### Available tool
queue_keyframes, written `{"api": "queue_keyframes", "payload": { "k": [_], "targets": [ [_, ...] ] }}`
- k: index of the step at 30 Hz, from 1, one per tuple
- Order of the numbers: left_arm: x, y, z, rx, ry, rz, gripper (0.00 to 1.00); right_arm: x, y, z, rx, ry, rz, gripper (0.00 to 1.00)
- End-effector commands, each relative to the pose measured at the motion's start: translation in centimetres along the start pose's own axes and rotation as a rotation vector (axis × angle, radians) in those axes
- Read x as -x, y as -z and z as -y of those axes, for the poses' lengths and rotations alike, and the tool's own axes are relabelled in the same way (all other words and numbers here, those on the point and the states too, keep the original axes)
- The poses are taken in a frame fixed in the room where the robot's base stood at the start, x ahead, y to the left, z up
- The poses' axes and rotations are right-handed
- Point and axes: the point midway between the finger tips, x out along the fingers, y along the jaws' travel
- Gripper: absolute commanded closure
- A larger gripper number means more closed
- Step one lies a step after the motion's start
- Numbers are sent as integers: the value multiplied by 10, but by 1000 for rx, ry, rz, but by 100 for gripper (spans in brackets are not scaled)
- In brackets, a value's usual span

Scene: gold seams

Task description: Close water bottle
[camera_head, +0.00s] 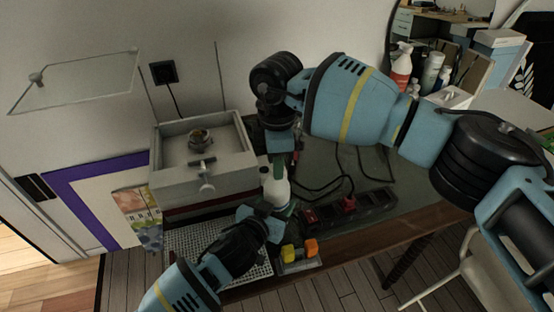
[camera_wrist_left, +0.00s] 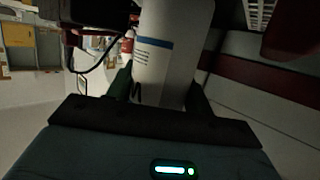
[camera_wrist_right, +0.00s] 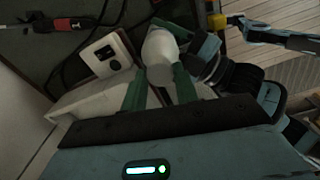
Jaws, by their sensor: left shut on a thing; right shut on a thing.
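The water bottle (camera_head: 275,187) stands about upright at the near edge of the table, white with a blue band in the left wrist view (camera_wrist_left: 165,60). My left gripper (camera_head: 266,212) is shut on its body from the near left, and its green fingers lie on both sides in the left wrist view (camera_wrist_left: 160,90). My right gripper (camera_head: 277,165) points down over the bottle's top. In the right wrist view its green fingers (camera_wrist_right: 160,88) are shut around a smooth white top, which I take for the cap (camera_wrist_right: 160,60). Whether the cap sits fully on is hidden.
A grey box with a tap (camera_head: 205,175) is just left of the bottle. A power strip (camera_head: 350,208) with a red plug and cables lies to the right. Yellow and orange pieces (camera_head: 298,250) are at the front edge. The table's right part (camera_head: 380,170) is mostly clear.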

Motion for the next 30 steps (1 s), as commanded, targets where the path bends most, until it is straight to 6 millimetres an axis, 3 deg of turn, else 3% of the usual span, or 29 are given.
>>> {"api": "queue_keyframes", "payload": {
  "k": [9,21,30],
  "targets": [
    [0,0,0,0,0,1,100,0,7,2,-384,-4,-6,91],
    [0,-2,-3,-3,-4,3,100,2,8,2,-616,-2,-15,91],
    [0,-2,-3,-3,-4,3,100,2,4,1,-651,-2,-9,91]
  ]
}}
